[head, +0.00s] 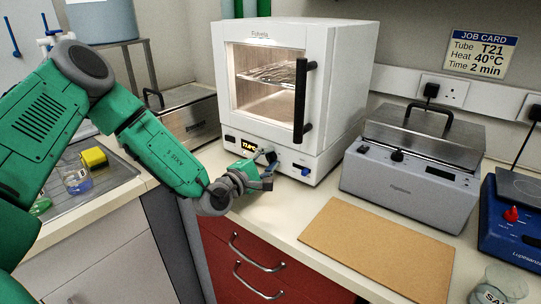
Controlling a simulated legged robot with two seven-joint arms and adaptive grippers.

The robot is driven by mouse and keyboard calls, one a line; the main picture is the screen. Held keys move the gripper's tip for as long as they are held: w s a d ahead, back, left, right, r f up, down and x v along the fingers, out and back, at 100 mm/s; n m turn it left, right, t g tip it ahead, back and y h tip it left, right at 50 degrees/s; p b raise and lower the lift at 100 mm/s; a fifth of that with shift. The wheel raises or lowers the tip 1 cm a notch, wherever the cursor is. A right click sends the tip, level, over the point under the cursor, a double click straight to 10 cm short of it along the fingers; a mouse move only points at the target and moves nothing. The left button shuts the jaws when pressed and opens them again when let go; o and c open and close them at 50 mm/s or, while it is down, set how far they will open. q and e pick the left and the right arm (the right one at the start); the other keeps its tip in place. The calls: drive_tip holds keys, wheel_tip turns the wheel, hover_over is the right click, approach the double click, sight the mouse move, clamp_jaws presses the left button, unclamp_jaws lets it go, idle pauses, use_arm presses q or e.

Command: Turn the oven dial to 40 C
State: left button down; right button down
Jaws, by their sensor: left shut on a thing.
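The white oven (340,75) stands on the bench with its glass door shut and its inside lit. A small display (248,145) on its lower front panel glows yellow; I cannot read its figures surely. My left gripper (268,164) reaches the panel from the left, just right of the display. It is shut on the oven dial, which its fingers mostly hide. A small blue knob (305,171) shows to the right of the gripper. The job card (480,54) on the wall reads Tube T21, Heat 40°C, Time 2 min. My right gripper is out of view.
A grey water bath (405,190) with a black-handled lid stands right of the oven. A brown board (375,250) lies in front. A blue hotplate device (512,235) is at far right. A metal box (185,115) and sink tray (100,180) are at left.

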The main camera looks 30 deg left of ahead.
use_arm(q)
drive_tip(key=n, duration=0.2)
drive_tip(key=n+p, duration=0.1)
drive_tip(key=n, duration=0.1)
drive_tip(key=shift+s+a+f, duration=0.15)
drive_tip(key=shift+a+f, duration=0.05)
drive_tip(key=n+p, duration=0.1)
drive_tip(key=n, duration=0.2)
drive_tip(key=shift+f+n, duration=0.1)
drive_tip(key=shift+n, duration=0.2)
drive_tip(key=n+p, duration=0.1)
drive_tip(key=n, duration=0.3)
drive_tip(key=shift+a, duration=0.1)
drive_tip(key=n, duration=0.4)
drive_tip(key=shift+p, duration=0.3)
drive_tip(key=n, duration=0.3)
drive_tip(key=shift+n, duration=0.4)
drive_tip(key=n, duration=0.4)
drive_tip(key=shift+a, duration=0.1)
drive_tip(key=n, duration=0.4)
drive_tip(key=shift+f+b, duration=0.1)
drive_tip(key=shift+b, duration=0.25)
drive_tip(key=shift+n, duration=1.9)
drive_tip(key=shift+b, duration=0.3)
